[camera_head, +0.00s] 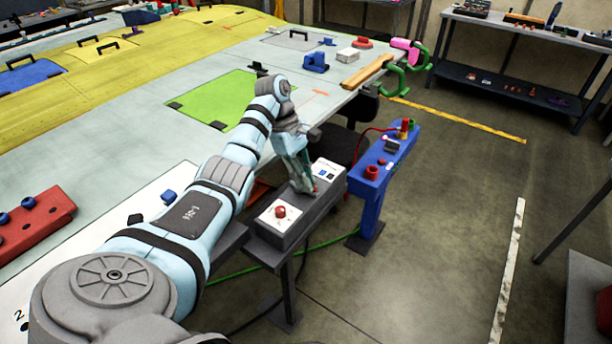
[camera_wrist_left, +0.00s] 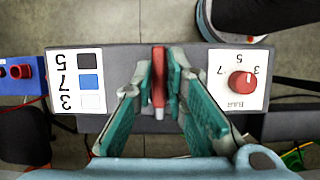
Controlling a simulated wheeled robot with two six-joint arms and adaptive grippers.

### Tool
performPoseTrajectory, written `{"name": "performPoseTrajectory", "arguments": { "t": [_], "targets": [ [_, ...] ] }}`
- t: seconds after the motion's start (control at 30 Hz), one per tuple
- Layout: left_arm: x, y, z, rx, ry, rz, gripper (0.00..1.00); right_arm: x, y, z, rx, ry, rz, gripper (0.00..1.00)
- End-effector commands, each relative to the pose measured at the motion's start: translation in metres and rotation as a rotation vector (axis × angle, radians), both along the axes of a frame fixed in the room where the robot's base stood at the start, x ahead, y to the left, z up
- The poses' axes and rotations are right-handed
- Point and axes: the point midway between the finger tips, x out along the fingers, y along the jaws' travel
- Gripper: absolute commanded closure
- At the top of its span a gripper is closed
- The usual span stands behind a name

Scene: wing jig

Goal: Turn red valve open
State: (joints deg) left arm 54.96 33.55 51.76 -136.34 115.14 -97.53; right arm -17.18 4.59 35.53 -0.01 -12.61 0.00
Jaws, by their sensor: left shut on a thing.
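My left gripper (camera_head: 308,187) reaches down onto the middle of a grey control box (camera_head: 283,236). In the left wrist view its green-padded fingers are shut on a narrow upright red lever (camera_wrist_left: 158,72) with a pale end. The lever stands between two white panels of the box; in the head view the fingers mostly hide it. One panel carries a round red knob (camera_head: 281,211), which also shows in the wrist view (camera_wrist_left: 241,82) with numbers around it. The gripper is apart from this knob. I cannot tell which red part is the valve. My right gripper is not in view.
The other panel has a blue button (camera_wrist_left: 88,82) and numbers. A blue stand (camera_head: 368,196) with red fittings is close to the right of the box. A large wing (camera_head: 130,125) lies behind and left. Open floor (camera_head: 440,220) is to the right.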

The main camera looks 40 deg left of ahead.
Motion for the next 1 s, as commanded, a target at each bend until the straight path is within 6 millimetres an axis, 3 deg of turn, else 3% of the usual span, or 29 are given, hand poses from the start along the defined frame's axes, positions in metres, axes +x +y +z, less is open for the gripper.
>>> {"name": "performPoseTrajectory", "arguments": {
  "t": [0.43, 0.47, 0.57, 1.0],
  "targets": [
    [0.0009, 0.0011, 0.0011, 0.004, -0.006, -0.01, 1.0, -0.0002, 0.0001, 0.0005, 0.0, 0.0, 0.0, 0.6],
    [0.0009, 0.0011, 0.0011, 0.004, -0.006, -0.01, 0.84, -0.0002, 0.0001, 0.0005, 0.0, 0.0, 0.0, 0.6],
    [0.0006, 0.0009, 0.0008, 0.002, -0.005, -0.01, 0.68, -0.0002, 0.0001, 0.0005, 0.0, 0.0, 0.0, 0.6],
    [0.0, 0.0004, -0.0004, 0.001, -0.001, -0.004, 0.68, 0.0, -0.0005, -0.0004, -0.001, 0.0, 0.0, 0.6]
  ]
}}
